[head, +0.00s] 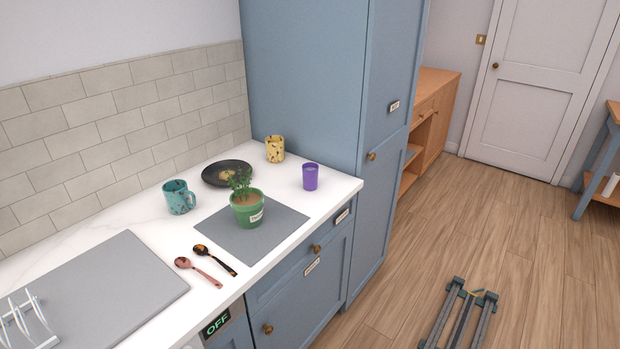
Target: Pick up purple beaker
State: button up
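The purple beaker (310,177) stands upright on the white counter, near its right end and front edge, close to the tall blue cupboard. Its open top faces up and nothing covers it.
A green potted plant (247,209) stands on a grey mat (283,222) left of the beaker. A yellow patterned cup (275,149), dark plate (213,175), teal mug (178,197) and two spoons (214,262) share the counter (150,230). The tall blue cupboard (310,80) rises behind.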

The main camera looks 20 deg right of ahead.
jog(key=shift+o, duration=0.3)
jog(key=o, duration=0.9)
jog(key=shift+c, duration=0.2)
